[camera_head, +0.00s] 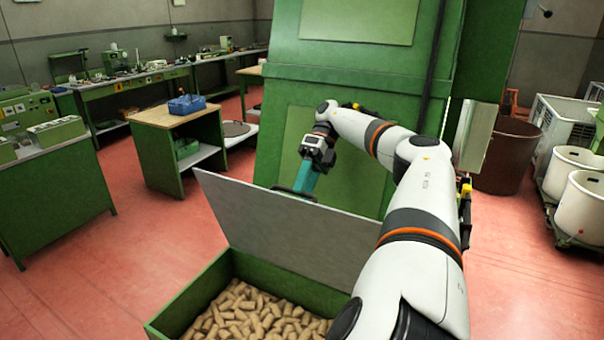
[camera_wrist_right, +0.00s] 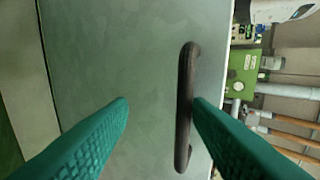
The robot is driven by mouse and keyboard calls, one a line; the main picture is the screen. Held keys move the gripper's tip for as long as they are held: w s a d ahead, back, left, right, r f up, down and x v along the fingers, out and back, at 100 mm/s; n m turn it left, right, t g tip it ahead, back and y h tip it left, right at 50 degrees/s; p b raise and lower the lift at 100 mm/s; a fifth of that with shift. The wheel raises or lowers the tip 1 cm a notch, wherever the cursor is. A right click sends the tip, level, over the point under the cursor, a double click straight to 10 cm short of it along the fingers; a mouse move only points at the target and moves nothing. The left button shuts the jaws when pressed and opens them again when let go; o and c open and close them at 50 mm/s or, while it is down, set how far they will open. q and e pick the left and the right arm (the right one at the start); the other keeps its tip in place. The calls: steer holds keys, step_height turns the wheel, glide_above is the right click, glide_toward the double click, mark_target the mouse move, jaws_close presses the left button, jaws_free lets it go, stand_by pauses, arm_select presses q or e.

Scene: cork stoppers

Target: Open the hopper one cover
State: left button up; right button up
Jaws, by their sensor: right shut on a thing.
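The hopper (camera_head: 190,298) is a green open-topped box at the bottom of the head view, filled with cork stoppers (camera_head: 250,315). Its flat grey cover (camera_head: 290,230) stands raised and tilted above the box. My right gripper (camera_head: 300,186), with teal fingers, is at the cover's far upper edge, partly hidden behind it. In the right wrist view, the cover's face (camera_wrist_right: 130,70) fills much of the picture. A dark bar handle (camera_wrist_right: 187,110) lies against the right finger; the gripper is shut on it, though a gap shows toward the left finger. My left gripper is out of view.
A tall green machine body (camera_head: 345,65) stands just behind the cover. A wooden-topped bench (camera_head: 165,117) with a blue bin (camera_head: 187,104) stands to the left. White drums (camera_head: 580,200) and a brown barrel (camera_head: 510,155) are at right.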

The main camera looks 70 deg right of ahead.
steer(key=shift+d+f, duration=0.1)
steer(key=shift+f, duration=0.05)
stand_by(0.3)
step_height(320, 180, up, 10)
steer(key=p, duration=0.7)
